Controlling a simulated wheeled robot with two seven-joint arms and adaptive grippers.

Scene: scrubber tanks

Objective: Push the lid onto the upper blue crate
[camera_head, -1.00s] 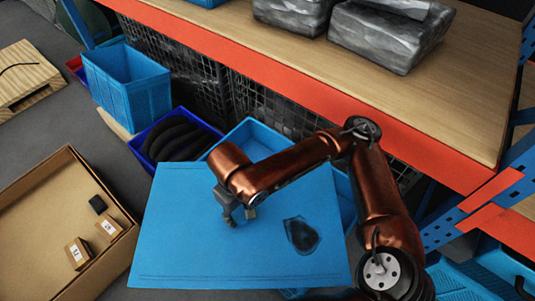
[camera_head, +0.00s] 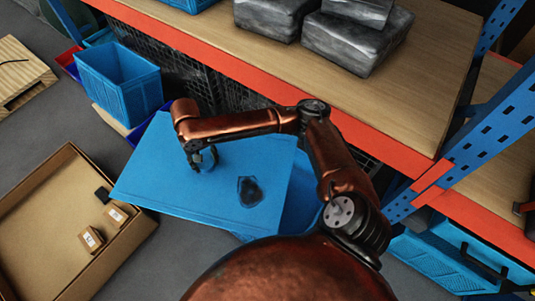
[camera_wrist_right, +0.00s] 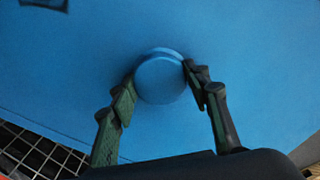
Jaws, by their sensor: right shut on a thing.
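The blue lid (camera_head: 180,195) is a wide flat sheet with a dark patch on it. It lies over a blue crate (camera_head: 303,205), whose side shows past the lid's right edge. The lid looks turned and offset to the left, and hides most of the crate. Whether it touches the rim cannot be told. My right gripper (camera_head: 203,162) is shut on the lid's round blue knob (camera_wrist_right: 160,78), with a finger on each side in the wrist view. The lid's surface (camera_wrist_right: 70,75) fills most of that view. My left gripper is not in view.
An orange-edged wooden shelf (camera_head: 420,90) with grey wrapped packages (camera_head: 358,40) runs behind. A tall blue bin (camera_head: 120,85) stands back left. An open cardboard box (camera_head: 50,215) with small boxes lies at left. A blue rack post (camera_head: 480,110) stands at right.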

